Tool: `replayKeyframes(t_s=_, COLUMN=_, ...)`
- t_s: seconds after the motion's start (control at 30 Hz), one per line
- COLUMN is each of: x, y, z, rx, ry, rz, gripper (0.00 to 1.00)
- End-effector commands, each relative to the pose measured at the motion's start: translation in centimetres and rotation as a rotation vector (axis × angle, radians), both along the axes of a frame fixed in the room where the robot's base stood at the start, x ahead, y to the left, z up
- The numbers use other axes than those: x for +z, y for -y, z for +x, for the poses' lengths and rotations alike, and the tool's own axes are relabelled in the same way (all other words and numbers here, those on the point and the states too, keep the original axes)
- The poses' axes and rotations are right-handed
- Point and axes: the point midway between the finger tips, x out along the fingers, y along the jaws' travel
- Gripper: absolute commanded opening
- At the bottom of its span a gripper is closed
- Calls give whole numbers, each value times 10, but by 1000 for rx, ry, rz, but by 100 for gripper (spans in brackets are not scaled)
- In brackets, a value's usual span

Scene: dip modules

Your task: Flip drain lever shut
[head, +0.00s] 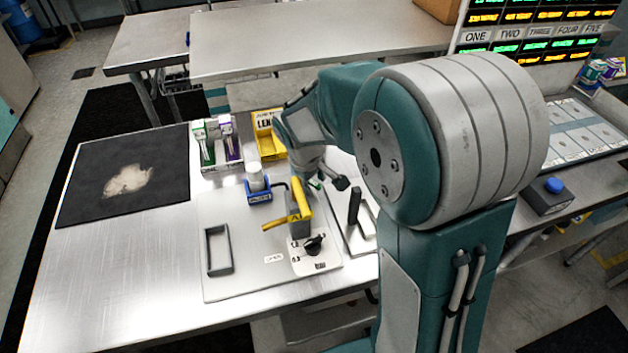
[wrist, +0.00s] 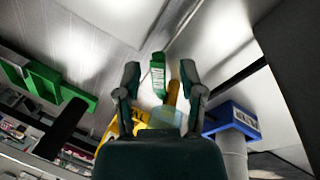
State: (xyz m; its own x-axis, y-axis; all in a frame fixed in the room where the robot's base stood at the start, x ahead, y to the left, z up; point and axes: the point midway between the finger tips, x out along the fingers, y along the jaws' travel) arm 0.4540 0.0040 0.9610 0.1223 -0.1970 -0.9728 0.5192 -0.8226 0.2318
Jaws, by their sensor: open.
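A yellow lever (head: 301,199) marked with dark letters stands on a grey block on the light panel (head: 240,264) of the bench. A black upright handle (head: 354,207) stands on a plate to its right. I cannot tell which is the drain lever. My gripper (head: 330,182) is just above and behind the yellow lever, partly hidden by my arm. In the wrist view my gripper (wrist: 160,76) is open, its fingers apart. A green labelled part (wrist: 158,72) and a yellow-brown part (wrist: 172,93) show between the fingers; contact is unclear.
A blue holder (head: 258,196) with a white cylinder is left of the lever. A yellow bin (head: 268,147) and boxes (head: 216,143) stand behind. A dark mat (head: 80,190) lies left.

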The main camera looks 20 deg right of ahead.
Motion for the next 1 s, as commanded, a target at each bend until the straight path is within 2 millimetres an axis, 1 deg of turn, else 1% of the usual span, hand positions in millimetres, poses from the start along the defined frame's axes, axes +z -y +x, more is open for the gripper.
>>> replayKeyframes(t_s=0.1, x=0, y=0, z=0, rx=0, ry=0, rz=0, gripper=51)
replayKeyframes(t_s=0.17, x=0, y=0, z=0, rx=0, ry=0, rz=0, gripper=24)
replayKeyframes(t_s=0.2, x=0, y=0, z=0, rx=0, ry=0, rz=0, gripper=6)
replayKeyframes(t_s=0.23, x=0, y=0, z=0, rx=0, ry=0, rz=0, gripper=0)
replayKeyframes(t_s=0.53, x=0, y=-1, z=-1, rx=-17, ry=0, rz=0, gripper=0)
replayKeyframes(t_s=0.8, x=0, y=-7, z=-5, rx=-178, ry=0, rz=-1, gripper=0)
replayKeyframes(t_s=1.0, x=0, y=-9, z=-6, rx=-224, ry=-1, rz=-1, gripper=0)
